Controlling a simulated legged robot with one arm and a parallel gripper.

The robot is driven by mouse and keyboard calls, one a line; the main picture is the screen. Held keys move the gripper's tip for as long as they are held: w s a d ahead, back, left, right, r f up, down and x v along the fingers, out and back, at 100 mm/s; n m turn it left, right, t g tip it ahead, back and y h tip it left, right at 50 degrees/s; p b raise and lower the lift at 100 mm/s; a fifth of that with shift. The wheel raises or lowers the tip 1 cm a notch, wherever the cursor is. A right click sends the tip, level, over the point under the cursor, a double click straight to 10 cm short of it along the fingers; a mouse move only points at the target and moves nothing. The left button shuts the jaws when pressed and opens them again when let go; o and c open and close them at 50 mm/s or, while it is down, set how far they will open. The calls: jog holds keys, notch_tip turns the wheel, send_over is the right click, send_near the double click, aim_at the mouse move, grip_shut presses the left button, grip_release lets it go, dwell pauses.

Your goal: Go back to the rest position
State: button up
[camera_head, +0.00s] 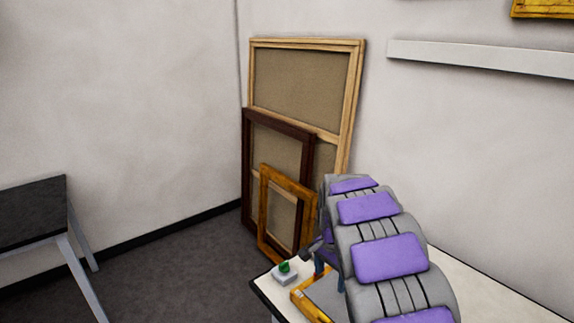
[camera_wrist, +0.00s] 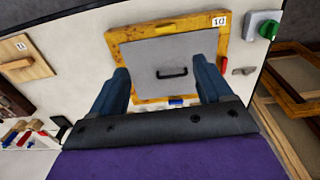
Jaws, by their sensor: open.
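My gripper (camera_wrist: 160,85) is open in the wrist view, its two dark blue fingers apart with nothing between them. Beyond the fingers a gilt frame (camera_wrist: 122,42) with a grey panel (camera_wrist: 185,50) and a black handle lies on a white table. A white label reading 10 sits at its corner. In the head view my purple and grey arm reaches over the table (camera_head: 470,285) and hides most of the frame (camera_head: 308,303) and nearly all of my gripper. I cannot tell from this view how high the gripper is above the frame.
A green knob (camera_head: 285,267) on a grey base stands at the table's corner. Several empty picture frames (camera_head: 305,45) lean in the room corner. A dark-topped table (camera_head: 30,212) stands at left. The wrist view shows a wooden piece (camera_wrist: 25,62) and small coloured items (camera_wrist: 20,130).

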jog(key=s+d+r+n, duration=0.1)
jog(key=s+r+n, duration=0.15)
jog(key=s, duration=0.65)
jog(key=s+r+n, duration=0.1)
jog(key=s+r, duration=0.3)
jog(key=s, duration=0.4)
jog(key=s+a+f+n+g, duration=0.1)
jog(key=s+n, duration=0.6)
jog(key=s, duration=1.7)
jog(key=shift+a+g+b, duration=0.25)
jog(key=shift+g+b, duration=0.05)
jog(key=shift+b, duration=0.05)
